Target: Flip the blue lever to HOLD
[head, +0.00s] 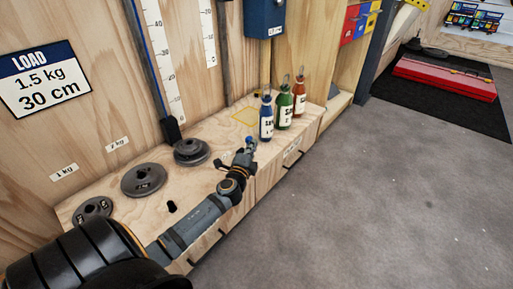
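My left gripper (245,157) reaches over the wooden bench from the lower left, beside the blue bottle. A small blue knob (250,140) shows right at its fingertips; I cannot tell whether it is the end of the blue lever or whether the fingers touch it. The fingers are too small to tell whether they are open or shut. A blue box (263,17) with a small white label is on the wooden wall above the bench. No HOLD marking can be read. My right gripper is not in view.
Blue (266,120), green (285,112) and red (300,98) bottles stand close by on the bench. Grey weight discs (143,180) lie on the left part of the wooden bench (120,213). A red case (445,78) lies on a black mat. The grey floor at right is clear.

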